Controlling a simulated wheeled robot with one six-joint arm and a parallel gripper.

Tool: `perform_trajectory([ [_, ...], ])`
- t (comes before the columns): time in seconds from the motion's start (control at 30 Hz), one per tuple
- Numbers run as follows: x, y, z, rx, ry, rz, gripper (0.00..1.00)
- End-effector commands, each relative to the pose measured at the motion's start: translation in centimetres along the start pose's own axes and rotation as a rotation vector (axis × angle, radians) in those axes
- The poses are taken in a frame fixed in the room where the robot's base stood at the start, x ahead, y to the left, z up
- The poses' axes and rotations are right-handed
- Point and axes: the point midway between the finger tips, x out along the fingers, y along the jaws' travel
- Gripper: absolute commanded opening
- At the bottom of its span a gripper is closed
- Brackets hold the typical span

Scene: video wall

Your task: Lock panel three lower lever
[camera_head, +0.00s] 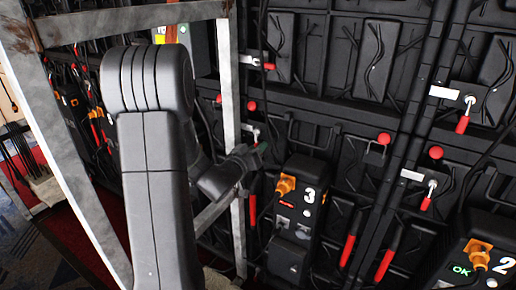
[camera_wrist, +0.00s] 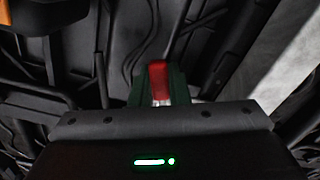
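The box marked 3 (camera_head: 298,205) stands right of my gripper in the head view. Two levers are on the panel above and left of it. The upper lever (camera_head: 258,62) has a metal shank and red end. The lower lever (camera_head: 254,133) shows only its metal top; my gripper (camera_head: 256,150) covers the rest. In the wrist view, a red lever handle (camera_wrist: 159,82) sits between the green fingers of my gripper (camera_wrist: 160,88). The fingers lie against both sides with no visible gap.
Red handles (camera_head: 348,250) hang right of box 3. Another panel with levers (camera_head: 466,115) and a box marked 2 (camera_head: 475,255) is at right.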

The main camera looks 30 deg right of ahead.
Motion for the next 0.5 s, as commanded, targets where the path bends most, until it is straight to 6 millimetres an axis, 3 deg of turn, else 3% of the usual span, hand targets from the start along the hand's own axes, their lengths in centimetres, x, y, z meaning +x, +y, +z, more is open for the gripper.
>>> perform_trajectory([
  [0.17, 0.0, -0.5, 0.2, 0.075, 0.003, 0.0, 0.0],
  [0.5, 0.0, -1.8, -0.2, 0.388, 0.002, 0.0, 0.0],
])
